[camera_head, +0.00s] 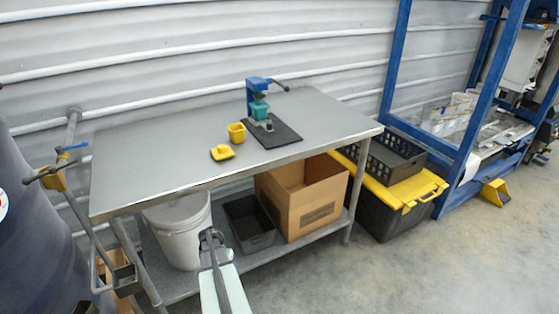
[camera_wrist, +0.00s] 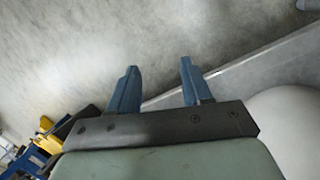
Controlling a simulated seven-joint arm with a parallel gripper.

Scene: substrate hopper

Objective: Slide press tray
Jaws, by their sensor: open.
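A small blue press (camera_head: 256,90) stands on a black mat (camera_head: 281,139) on the grey metal table (camera_head: 150,157). A teal block (camera_head: 259,108) sits in the press. A small grey tray-like piece (camera_head: 264,125) is beneath it at the press base; its details are too small to tell. A yellow cup (camera_head: 237,133) and a flat yellow piece (camera_head: 222,152) lie left of the mat. My gripper (camera_head: 209,236) is low in front of the table, well away from the press. In the wrist view, my gripper (camera_wrist: 157,68) is open with nothing between its blue fingers.
A white bucket (camera_head: 180,232), a dark bin (camera_head: 249,224) and a cardboard box (camera_head: 305,197) stand on the lower shelf. The table's front edge lies between my gripper and the tabletop. Yellow-lidded storage (camera_head: 398,188) stands right. The tabletop's left half is clear.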

